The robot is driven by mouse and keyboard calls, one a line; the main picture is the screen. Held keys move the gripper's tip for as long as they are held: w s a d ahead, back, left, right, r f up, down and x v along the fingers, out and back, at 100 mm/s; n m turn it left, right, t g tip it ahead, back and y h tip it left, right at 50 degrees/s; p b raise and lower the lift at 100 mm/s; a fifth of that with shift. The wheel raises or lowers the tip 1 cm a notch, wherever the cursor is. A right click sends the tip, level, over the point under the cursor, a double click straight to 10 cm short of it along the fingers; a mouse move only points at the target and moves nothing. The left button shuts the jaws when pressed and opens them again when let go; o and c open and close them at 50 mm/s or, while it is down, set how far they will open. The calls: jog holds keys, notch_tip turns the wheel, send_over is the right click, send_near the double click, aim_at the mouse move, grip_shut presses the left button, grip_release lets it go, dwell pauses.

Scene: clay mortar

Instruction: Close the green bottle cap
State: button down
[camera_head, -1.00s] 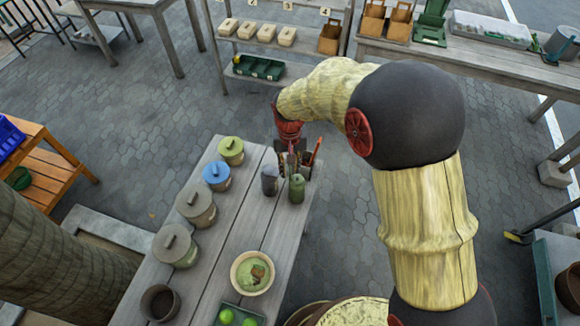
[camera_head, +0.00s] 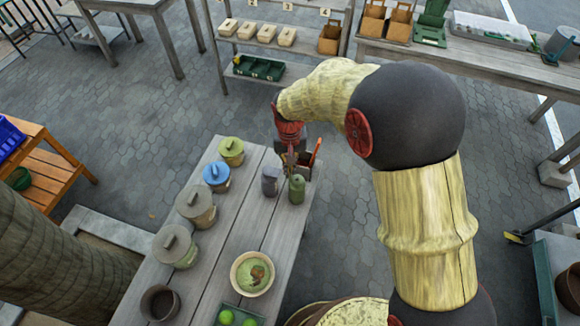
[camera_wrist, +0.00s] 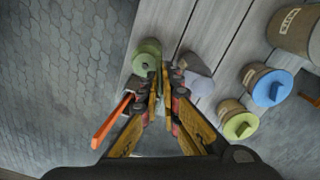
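The green bottle (camera_head: 297,189) stands upright near the table's far right corner. In the wrist view, its top (camera_wrist: 147,58) shows just beyond my fingertips, with a round darker green part facing me; I cannot tell whether the cap is open or closed. A grey-purple bottle (camera_head: 270,182) stands left of it and shows right of my fingers in the wrist view (camera_wrist: 195,76). My gripper (camera_head: 290,172) points down behind the bottles. In the wrist view, my fingers (camera_wrist: 160,82) are nearly together, with nothing clearly held between them. Any contact with the green bottle cannot be made out.
A dark holder with an orange-handled tool (camera_wrist: 112,122) stands close to my gripper. Lidded pots, including a green-lidded (camera_head: 231,151) and blue-lidded one (camera_head: 216,176), line the table's left side. A bowl (camera_head: 252,274) stands nearer. The middle boards are mostly clear.

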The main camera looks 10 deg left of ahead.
jog(key=shift+w+d+f+g+y+b, duration=0.2)
jog(key=shift+w+d+g+y+b, duration=0.05)
jog(key=shift+d+y+b, duration=0.5)
jog(key=shift+w+d+f+g+y+b, duration=0.15)
jog(key=shift+w+d+g+y+b, duration=0.1)
jog(key=shift+d+y+b, duration=0.4)
jog(key=w+d+f+g+y+b, duration=0.1)
jog(key=d+f+g+y+b, duration=0.3)
jog(key=y+b, duration=1)
jog(key=shift+w+d+f+g, duration=0.2)
jog(key=shift+d+f+g, duration=0.15)
jog(key=shift+f, duration=0.9)
jog(key=shift+y, duration=0.3)
jog(key=c, duration=2)
grip_release()
jog(key=shift+c, duration=0.2)
